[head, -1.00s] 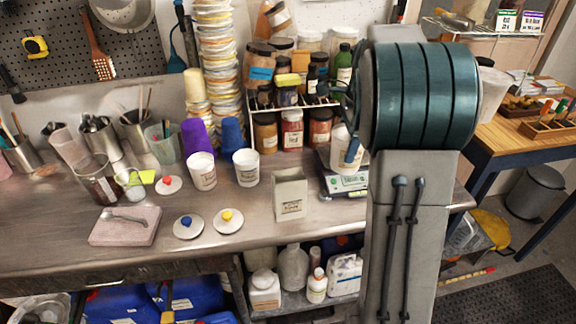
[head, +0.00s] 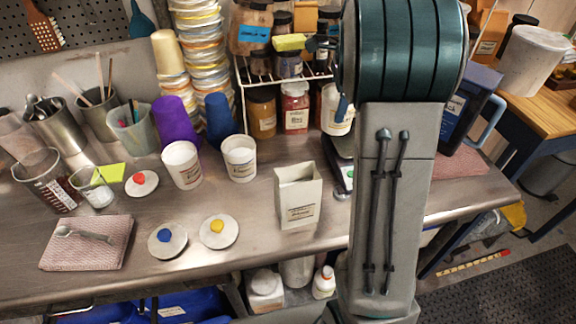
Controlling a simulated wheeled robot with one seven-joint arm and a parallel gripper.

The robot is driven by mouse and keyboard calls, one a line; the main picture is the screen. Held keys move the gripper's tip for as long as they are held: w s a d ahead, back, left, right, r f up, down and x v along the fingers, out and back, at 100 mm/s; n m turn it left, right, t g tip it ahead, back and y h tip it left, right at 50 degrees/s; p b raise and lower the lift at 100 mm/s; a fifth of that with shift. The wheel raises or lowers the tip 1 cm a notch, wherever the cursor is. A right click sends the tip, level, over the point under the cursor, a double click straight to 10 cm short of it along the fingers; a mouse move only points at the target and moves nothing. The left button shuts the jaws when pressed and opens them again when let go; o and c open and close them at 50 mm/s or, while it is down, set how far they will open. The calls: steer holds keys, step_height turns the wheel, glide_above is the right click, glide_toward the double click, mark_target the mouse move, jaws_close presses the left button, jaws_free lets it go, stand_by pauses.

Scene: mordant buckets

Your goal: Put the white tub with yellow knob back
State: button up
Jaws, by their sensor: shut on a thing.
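A white tub (head: 333,118) with a label shows at the left edge of my arm, above the scale (head: 341,177). My gripper (head: 344,106) is mostly hidden behind my arm; a blue-grey finger lies against this tub, and it is shut on it. Whether the tub rests on the scale I cannot tell. The lid with the yellow knob (head: 217,231) lies flat on the steel bench. A lid with a blue knob (head: 167,242) lies left of it, and one with a red knob (head: 141,184) farther back. Two more open white tubs (head: 183,166) (head: 240,159) stand on the bench.
A square off-white container (head: 298,194) stands near the front edge. Purple (head: 177,125) and blue (head: 221,114) cup stacks and a shelf of jars (head: 294,108) stand behind. A dark blue jug (head: 467,112) is right of my arm. Bare bench (head: 205,274) lies in front of the lids.

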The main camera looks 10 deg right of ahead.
steer(key=shift+w+f, duration=0.2)
steer(key=shift+f, duration=0.35)
steer(key=shift+a+f, duration=0.1)
steer(key=shift+a, duration=0.05)
steer(key=shift+a+f+p, duration=0.25)
steer(key=shift+a+f, duration=2.45)
steer(key=shift+a, duration=0.15)
steer(key=shift+a+f+p, duration=0.25)
steer(key=shift+a+f, duration=2.4)
steer(key=shift+a, duration=0.15)
steer(key=shift+f, duration=0.1)
steer(key=o, duration=1.1)
steer(key=shift+o, duration=0.2)
step_height(320, 180, up, 12)
steer(key=d, duration=0.1)
steer(key=shift+d, duration=0.2)
